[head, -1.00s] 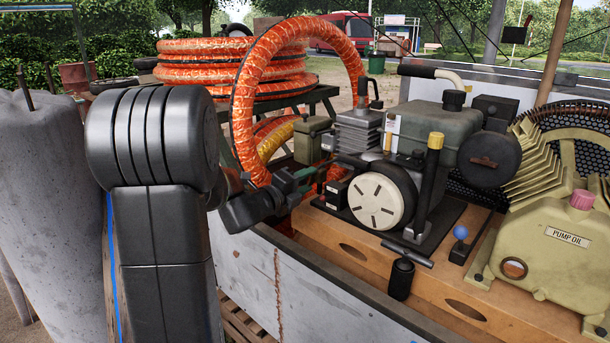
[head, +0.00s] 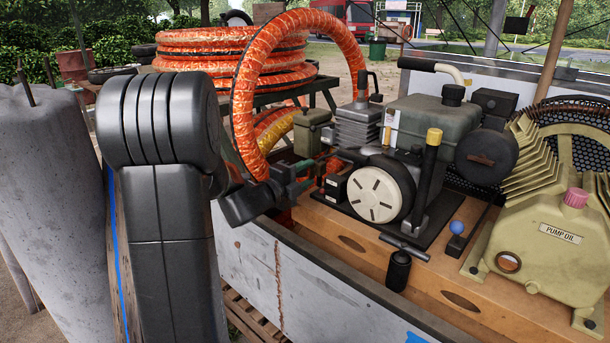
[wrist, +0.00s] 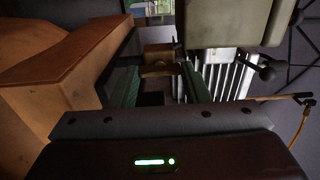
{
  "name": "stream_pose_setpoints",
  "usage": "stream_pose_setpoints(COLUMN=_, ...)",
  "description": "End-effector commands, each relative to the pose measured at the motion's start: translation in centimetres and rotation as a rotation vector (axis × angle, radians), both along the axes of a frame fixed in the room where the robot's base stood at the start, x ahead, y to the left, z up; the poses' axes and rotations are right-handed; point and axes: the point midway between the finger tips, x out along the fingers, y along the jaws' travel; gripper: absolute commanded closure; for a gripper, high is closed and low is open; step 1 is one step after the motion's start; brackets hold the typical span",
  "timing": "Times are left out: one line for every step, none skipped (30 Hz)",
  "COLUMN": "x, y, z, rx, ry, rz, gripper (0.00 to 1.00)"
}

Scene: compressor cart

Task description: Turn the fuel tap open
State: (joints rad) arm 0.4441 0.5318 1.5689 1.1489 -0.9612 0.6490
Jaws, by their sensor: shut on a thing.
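My gripper (head: 308,176) reaches to the left side of the small engine (head: 372,184), beside its white round starter cover (head: 376,196). In the wrist view my gripper (wrist: 157,84) has its two green fingers on either side of a small brass-coloured bar, which looks like the fuel tap lever (wrist: 157,70). The fingers are shut on it. In the head view the tap is too small and too covered by the fingers to make out. Its exact angle is hard to tell in the dark wrist view.
A grey-green tank (head: 435,122) sits on top of the engine. An orange hose (head: 250,90) arches just behind my gripper. The cart's pale side wall (head: 290,270) runs below it. A beige pump (head: 545,235) stands at the right on the wooden deck (head: 350,242).

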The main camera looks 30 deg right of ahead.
Motion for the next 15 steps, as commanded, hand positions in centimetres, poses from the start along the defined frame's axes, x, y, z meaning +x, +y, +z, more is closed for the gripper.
stream_pose_setpoints(x=-0.02, y=0.03, z=-0.13, rx=0.001, ry=0.002, rz=0.0, gripper=0.81)
stream_pose_setpoints(x=-0.02, y=0.03, z=-0.13, rx=0.001, ry=0.002, rz=0.0, gripper=0.54)
stream_pose_setpoints(x=-0.02, y=0.03, z=-0.12, rx=0.001, ry=0.002, rz=0.0, gripper=0.46)
stream_pose_setpoints(x=-0.02, y=0.03, z=-0.11, rx=0.002, ry=0.002, rz=0.0, gripper=0.41)
stream_pose_setpoints(x=-0.02, y=0.02, z=-0.11, rx=0.002, ry=0.002, rz=0.0, gripper=0.36)
stream_pose_setpoints(x=-0.02, y=0.02, z=-0.09, rx=0.002, ry=0.002, rz=0.0, gripper=0.36)
stream_pose_setpoints(x=-0.01, y=0.02, z=-0.09, rx=0.001, ry=0.001, rz=0.0, gripper=0.36)
stream_pose_setpoints(x=-0.01, y=0.02, z=-0.08, rx=0.001, ry=0.001, rz=0.0, gripper=0.36)
stream_pose_setpoints(x=-0.01, y=0.02, z=-0.06, rx=0.001, ry=0.0, rz=0.0, gripper=0.36)
stream_pose_setpoints(x=-0.01, y=0.02, z=-0.06, rx=0.001, ry=0.0, rz=0.0, gripper=0.36)
stream_pose_setpoints(x=0.0, y=0.01, z=-0.05, rx=0.001, ry=0.0, rz=0.0, gripper=0.36)
stream_pose_setpoints(x=-0.01, y=0.02, z=-0.04, rx=0.001, ry=0.0, rz=0.0, gripper=0.36)
stream_pose_setpoints(x=-0.02, y=0.06, z=-0.03, rx=0.001, ry=0.0, rz=0.0, gripper=0.36)
stream_pose_setpoints(x=-0.03, y=0.15, z=-0.02, rx=0.001, ry=0.0, rz=0.001, gripper=0.36)
stream_pose_setpoints(x=-0.06, y=0.35, z=0.0, rx=0.001, ry=0.0, rz=0.001, gripper=0.36)
